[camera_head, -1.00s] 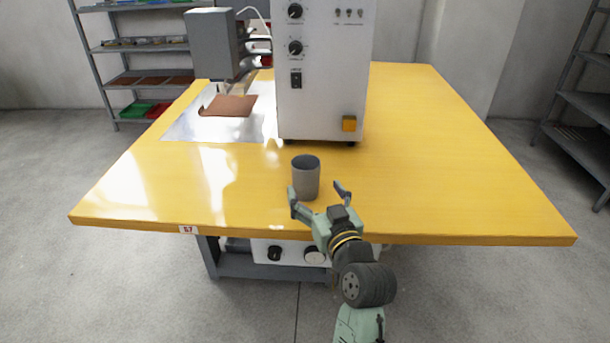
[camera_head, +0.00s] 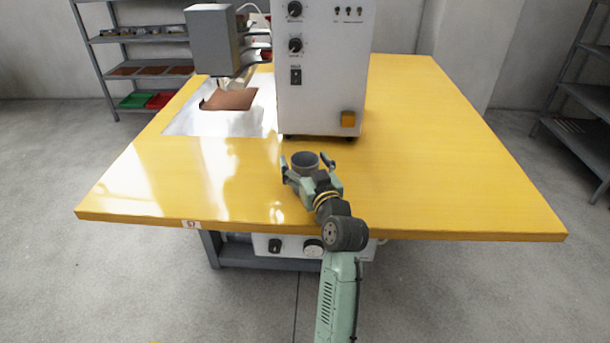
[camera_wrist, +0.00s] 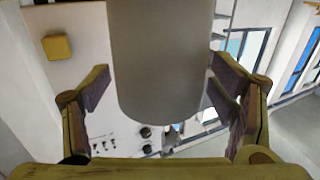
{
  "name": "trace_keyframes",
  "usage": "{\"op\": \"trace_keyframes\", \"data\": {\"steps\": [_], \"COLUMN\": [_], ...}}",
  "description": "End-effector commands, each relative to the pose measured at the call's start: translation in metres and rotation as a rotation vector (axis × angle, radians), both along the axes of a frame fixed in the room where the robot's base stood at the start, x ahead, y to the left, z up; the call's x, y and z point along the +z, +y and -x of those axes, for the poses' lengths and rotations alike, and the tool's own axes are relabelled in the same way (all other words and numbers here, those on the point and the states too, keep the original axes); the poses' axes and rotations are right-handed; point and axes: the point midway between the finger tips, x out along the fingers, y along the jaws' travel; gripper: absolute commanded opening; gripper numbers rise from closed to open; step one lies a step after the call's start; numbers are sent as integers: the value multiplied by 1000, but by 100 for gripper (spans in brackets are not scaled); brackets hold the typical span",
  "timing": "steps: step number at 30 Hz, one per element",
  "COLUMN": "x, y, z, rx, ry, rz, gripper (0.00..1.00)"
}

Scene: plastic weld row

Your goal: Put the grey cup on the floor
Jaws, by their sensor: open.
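The grey cup (camera_head: 306,161) stands upright on the yellow table (camera_head: 440,150), near its front edge and just in front of the white machine. My gripper (camera_head: 311,167) is at the cup from the front, with its jaws open around it. In the wrist view, the cup (camera_wrist: 165,60) fills the middle between the two fingers of my gripper (camera_wrist: 163,88). A gap shows on each side, so the fingers appear apart from the cup. My gripper hides the cup's lower part in the head view. The grey floor (camera_head: 490,285) shows around the table.
The white machine (camera_head: 320,70) with knobs and a yellow button stands close behind the cup. A metal plate with a brown sheet (camera_head: 230,99) lies at the left. Shelves stand at the back left (camera_head: 140,72) and right (camera_head: 580,110). The table's right side is clear.

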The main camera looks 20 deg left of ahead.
Motion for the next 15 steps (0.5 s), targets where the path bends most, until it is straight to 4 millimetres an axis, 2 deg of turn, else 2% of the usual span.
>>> {"op": "trace_keyframes", "data": {"steps": [2, 15], "x": [0, 0], "y": [0, 0], "z": [0, 0], "rx": [0, 0], "ry": [0, 1], "rz": [0, -1], "gripper": [76, 47]}}
